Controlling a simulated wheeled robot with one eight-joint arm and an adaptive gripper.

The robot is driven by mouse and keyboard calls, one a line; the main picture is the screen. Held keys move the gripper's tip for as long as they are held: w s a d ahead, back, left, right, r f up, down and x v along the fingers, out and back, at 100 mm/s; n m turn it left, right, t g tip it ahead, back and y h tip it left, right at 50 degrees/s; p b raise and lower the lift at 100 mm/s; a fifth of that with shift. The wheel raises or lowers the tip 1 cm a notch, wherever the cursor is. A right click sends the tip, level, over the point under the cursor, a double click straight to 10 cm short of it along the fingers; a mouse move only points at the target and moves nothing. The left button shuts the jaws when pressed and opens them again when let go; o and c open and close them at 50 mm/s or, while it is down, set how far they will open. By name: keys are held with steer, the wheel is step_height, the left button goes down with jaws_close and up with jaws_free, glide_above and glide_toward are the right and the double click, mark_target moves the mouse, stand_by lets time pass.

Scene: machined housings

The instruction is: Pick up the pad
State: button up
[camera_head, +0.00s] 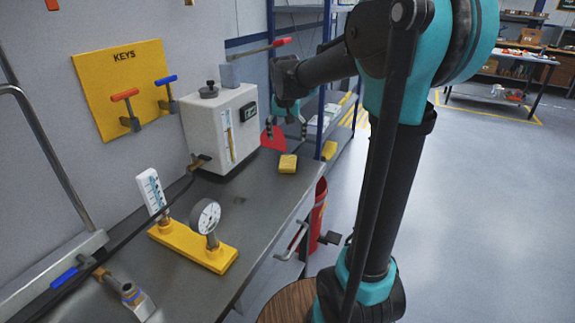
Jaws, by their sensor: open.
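A small yellow block, which looks like the pad (288,164), lies flat on the grey bench, right of the white box and near the bench's right edge. My gripper (287,131) is open and empty, pointing down with its two dark fingertips apart. In the picture it appears just above and behind the yellow block, not touching it. The exact gap in depth cannot be told.
A white box with a gauge (220,128) stands left of my gripper. A red flat piece (274,141) shows behind the fingers. A second yellow item (329,151) lies on the shelf. A dial gauge on a yellow base (196,245) stands nearer.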

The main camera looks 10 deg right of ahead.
mark_target(288, 162)
steer(key=x, duration=1.2)
steer(key=shift+w+f, duration=0.15)
steer(key=shift+f, duration=0.15)
steer(key=shift+c, duration=0.3)
steer(key=c, duration=1.1)
steer(key=shift+r, duration=0.15)
step_height(288, 162, up, 10)
steer(key=shift+f, duration=0.1)
